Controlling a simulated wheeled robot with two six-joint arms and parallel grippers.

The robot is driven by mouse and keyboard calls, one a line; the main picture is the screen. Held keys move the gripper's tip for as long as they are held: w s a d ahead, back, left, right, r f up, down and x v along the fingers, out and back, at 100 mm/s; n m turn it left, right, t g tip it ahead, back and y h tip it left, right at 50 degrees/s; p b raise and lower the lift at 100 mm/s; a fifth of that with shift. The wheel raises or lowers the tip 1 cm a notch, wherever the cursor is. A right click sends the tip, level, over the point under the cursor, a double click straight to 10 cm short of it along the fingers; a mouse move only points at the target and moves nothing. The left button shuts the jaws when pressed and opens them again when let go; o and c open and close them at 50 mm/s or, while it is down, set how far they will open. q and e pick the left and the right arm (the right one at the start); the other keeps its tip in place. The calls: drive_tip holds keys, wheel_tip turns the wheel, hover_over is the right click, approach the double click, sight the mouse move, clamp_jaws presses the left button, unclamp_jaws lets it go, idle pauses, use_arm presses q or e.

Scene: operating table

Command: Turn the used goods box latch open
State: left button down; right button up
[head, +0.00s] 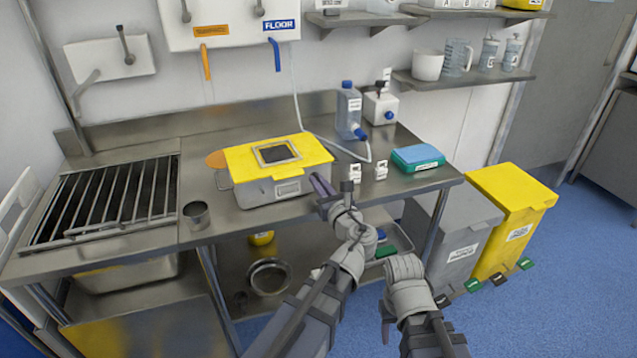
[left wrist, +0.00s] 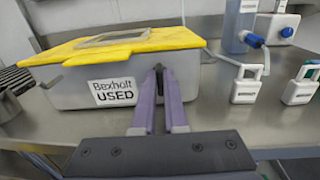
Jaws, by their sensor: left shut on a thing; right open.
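The used goods box (head: 262,192) is a grey metal box with a yellow lid (head: 236,158) on the steel counter. The lid lies flat on it and has a framed dark window. The left wrist view shows the box front (left wrist: 72,92) with a "Bexholt USED" label (left wrist: 113,92). My left gripper (head: 317,181) is at the right end of the box front. Its purple fingers (left wrist: 160,80) are nearly together there, shut on the latch, which they mostly hide. My right gripper (head: 385,322) is open and empty, low in front of the counter.
Two white padlock-shaped tags (head: 355,173) stand right of the box, with a blue-topped pack (head: 418,157) beyond. A blue-capped bottle (head: 349,108) stands behind. A metal cup (head: 197,214) and a rack (head: 105,203) are at left. Grey and yellow bins (head: 511,207) stand at right.

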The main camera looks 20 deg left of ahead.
use_arm(q)
drive_tip(key=shift+n, duration=0.4)
drive_tip(key=n, duration=0.4)
drive_tip(key=shift+a, duration=0.1)
drive_tip(key=n, duration=0.4)
drive_tip(key=shift+s+n, duration=0.1)
drive_tip(key=shift+n, duration=0.2)
drive_tip(key=n, duration=0.4)
drive_tip(key=shift+f, duration=0.15)
drive_tip(key=shift+n, duration=2.2)
drive_tip(key=c, duration=1)
unclamp_jaws()
drive_tip(key=shift+o, duration=0.2)
drive_tip(key=shift+s, duration=0.1)
